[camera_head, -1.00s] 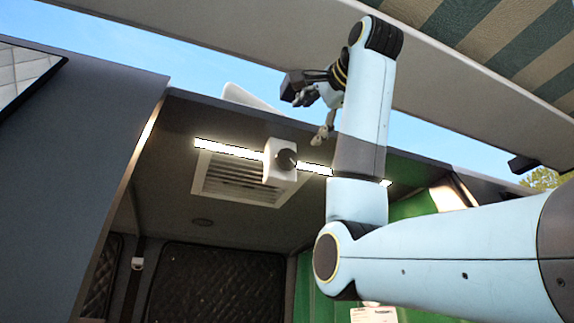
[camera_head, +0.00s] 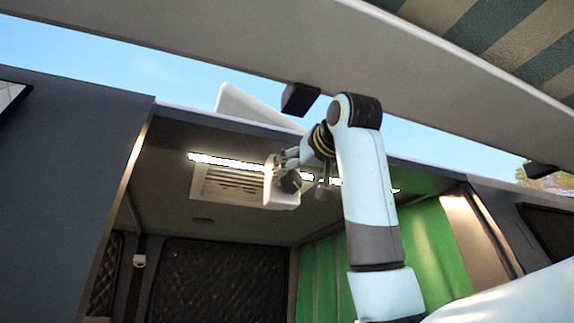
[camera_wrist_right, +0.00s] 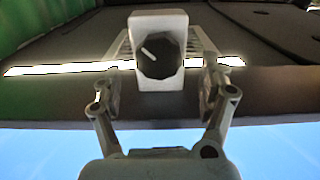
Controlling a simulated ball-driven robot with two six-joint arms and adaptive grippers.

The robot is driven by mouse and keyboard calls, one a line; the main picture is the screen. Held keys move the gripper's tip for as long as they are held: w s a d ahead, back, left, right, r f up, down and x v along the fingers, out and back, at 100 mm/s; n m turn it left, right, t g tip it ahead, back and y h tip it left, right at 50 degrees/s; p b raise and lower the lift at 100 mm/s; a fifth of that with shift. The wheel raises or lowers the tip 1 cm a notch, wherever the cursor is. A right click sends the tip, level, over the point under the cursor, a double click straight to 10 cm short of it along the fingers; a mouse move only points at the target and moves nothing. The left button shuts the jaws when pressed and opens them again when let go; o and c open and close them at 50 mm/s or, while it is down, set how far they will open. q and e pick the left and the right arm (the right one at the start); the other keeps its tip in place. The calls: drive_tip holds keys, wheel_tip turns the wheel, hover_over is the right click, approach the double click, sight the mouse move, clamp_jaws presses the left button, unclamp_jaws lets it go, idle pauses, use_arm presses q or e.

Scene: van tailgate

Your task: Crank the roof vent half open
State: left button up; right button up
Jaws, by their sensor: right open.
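The crank knob is a dark, round, faceted dial (camera_wrist_right: 160,55) with a white mark pointing to the upper left in the wrist view. It sits on a white box (camera_head: 281,200) beside the slatted vent grille (camera_head: 230,185) in the ceiling. A white vent lid (camera_head: 245,106) stands tilted up above the roof edge. My right gripper (camera_head: 298,170) is at the white box, partly covering the knob in the head view. In the wrist view its open fingers (camera_wrist_right: 160,80) lie on either side of the box and knob, with nothing clearly gripped. My left gripper is not seen.
A lit strip (camera_head: 225,161) runs along the ceiling past the box. A green curtain (camera_head: 435,240) hangs behind the arm.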

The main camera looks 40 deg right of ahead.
sight(291, 180)
drive_tip(key=p+x, duration=0.1)
drive_tip(key=x, duration=0.3)
drive_tip(key=c, duration=1.2)
drive_tip(key=shift+o, duration=0.2)
drive_tip(key=shift+n, duration=0.7)
drive_tip(key=o, duration=1.2)
drive_tip(key=shift+a, duration=0.1)
drive_tip(key=shift+c, duration=0.2)
